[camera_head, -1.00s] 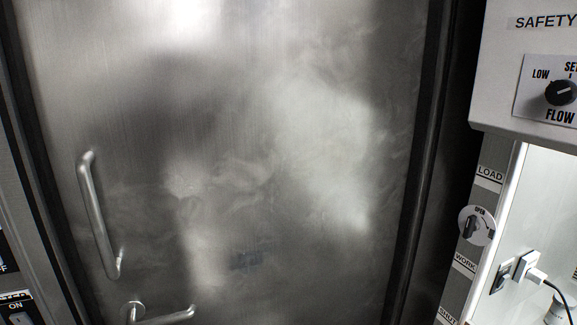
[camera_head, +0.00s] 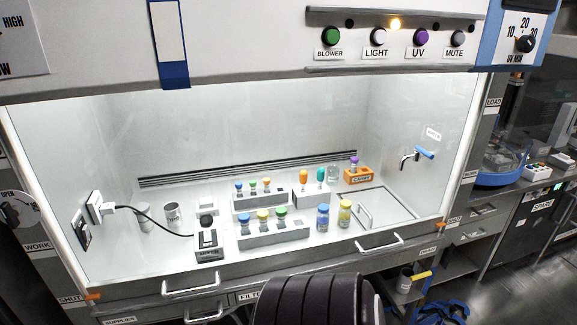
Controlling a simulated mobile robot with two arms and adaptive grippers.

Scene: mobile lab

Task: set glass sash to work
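The glass sash (camera_head: 250,130) covers the front of the white-lit safety cabinet in the middle of the view. Its bottom rail (camera_head: 275,268) carries two metal handles, a left one (camera_head: 190,289) and a right one (camera_head: 380,243). Orange markers at the rail's left end (camera_head: 93,296) and right end (camera_head: 440,224) sit level with the SHUT labels. The WORK label (camera_head: 470,174) is higher on the right post, with the LOAD label (camera_head: 494,102) above it. Neither of my grippers is in view.
Inside are vial racks (camera_head: 275,237), bottles and a plugged-in cord (camera_head: 145,215). A black ribbed rounded thing (camera_head: 318,300) stands in front. Floor shows at lower right.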

